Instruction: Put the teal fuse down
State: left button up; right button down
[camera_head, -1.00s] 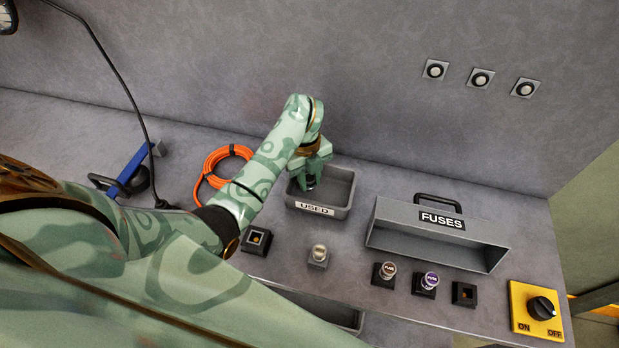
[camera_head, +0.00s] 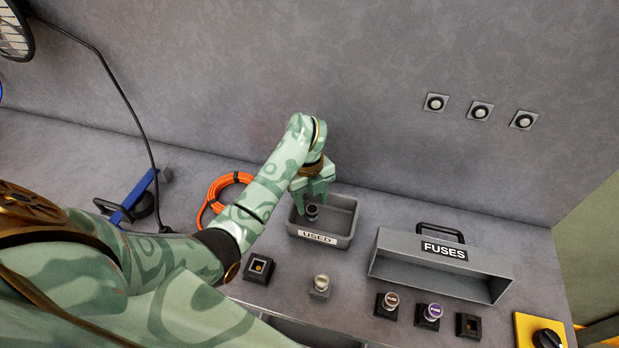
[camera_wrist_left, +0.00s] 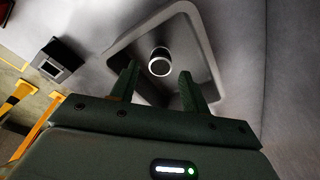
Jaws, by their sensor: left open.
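A small fuse (camera_head: 312,211) with a dark body and a pale rim is in the grey bin labelled USED (camera_head: 347,221), near its left end. Its teal colour does not show clearly. In the left wrist view the fuse (camera_wrist_left: 160,63) appears end-on inside the bin (camera_wrist_left: 207,52), beyond and between the fingertips. My left gripper (camera_head: 312,197) is open above the left part of the bin, and its fingers stand apart from the fuse. The same gripper shows both open fingers in the left wrist view (camera_wrist_left: 159,78). My right gripper is not in view.
A FUSES box (camera_head: 440,268) stands to the right of the bin. An orange cable coil (camera_head: 214,190) lies left of the bin.

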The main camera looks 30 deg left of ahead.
pick_arm(q)
notch_tip(320, 180, up, 9)
jog(key=a+p, duration=0.1)
jog(key=p, duration=0.1)
jog(key=shift+w+r+p, duration=0.15)
jog(key=shift+w+p, duration=0.2)
jog(key=shift+a, duration=0.1)
